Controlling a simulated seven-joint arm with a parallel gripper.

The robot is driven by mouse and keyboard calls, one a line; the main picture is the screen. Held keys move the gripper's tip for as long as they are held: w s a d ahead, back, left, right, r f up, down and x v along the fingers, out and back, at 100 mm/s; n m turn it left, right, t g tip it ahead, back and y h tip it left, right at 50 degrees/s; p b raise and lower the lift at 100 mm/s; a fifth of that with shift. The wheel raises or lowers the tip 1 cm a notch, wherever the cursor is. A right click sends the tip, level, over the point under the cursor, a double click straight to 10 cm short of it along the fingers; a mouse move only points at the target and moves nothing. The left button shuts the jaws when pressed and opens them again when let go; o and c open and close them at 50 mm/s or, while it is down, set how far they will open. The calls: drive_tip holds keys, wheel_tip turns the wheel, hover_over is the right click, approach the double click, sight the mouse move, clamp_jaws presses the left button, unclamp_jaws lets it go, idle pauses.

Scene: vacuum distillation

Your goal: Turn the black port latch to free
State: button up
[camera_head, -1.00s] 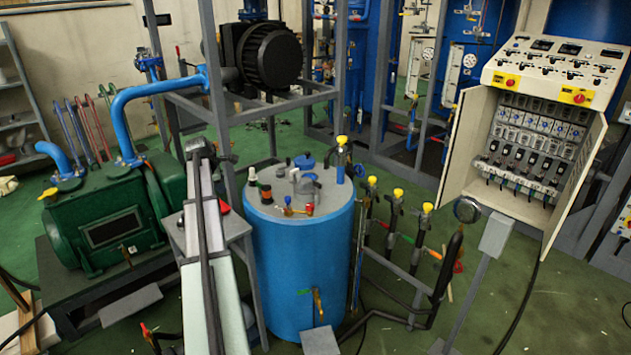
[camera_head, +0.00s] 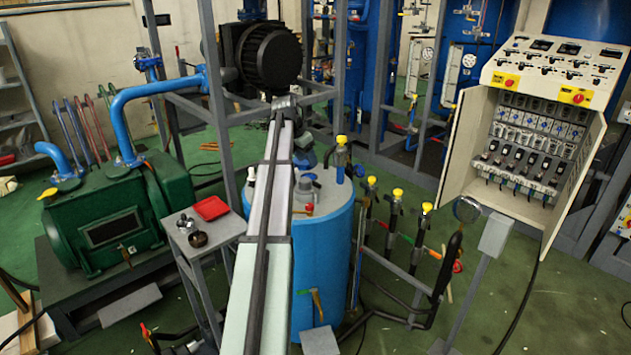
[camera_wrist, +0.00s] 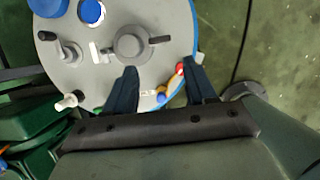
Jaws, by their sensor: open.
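The blue tank (camera_head: 322,265) has a grey lid that shows from above in the wrist view (camera_wrist: 88,20). A round grey port (camera_wrist: 130,43) sits on the lid, with a short black latch-like handle (camera_wrist: 160,39) on its right side. Another black handle (camera_wrist: 47,36) is on a fitting at the lid's left. I cannot tell for sure which one is the port latch. My gripper (camera_wrist: 160,78) is open, its two dark fingers spread over the lid's near edge, below the grey port in the picture. Nothing is held. In the head view my arm hides part of the lid.
A small valve with a red handle (camera_wrist: 179,70) is close to the right finger. Blue caps (camera_wrist: 92,11) stand at the lid's far side. A side table with a red tray (camera_head: 211,208) is left of the tank. Yellow-topped valves (camera_head: 397,194) stand to the right.

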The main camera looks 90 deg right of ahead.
sight(316, 188)
drive_tip(key=x, duration=1.1)
drive_tip(key=shift+d+f, duration=0.1)
drive_tip(key=shift+f, duration=0.25)
drive_tip(key=c, duration=0.8)
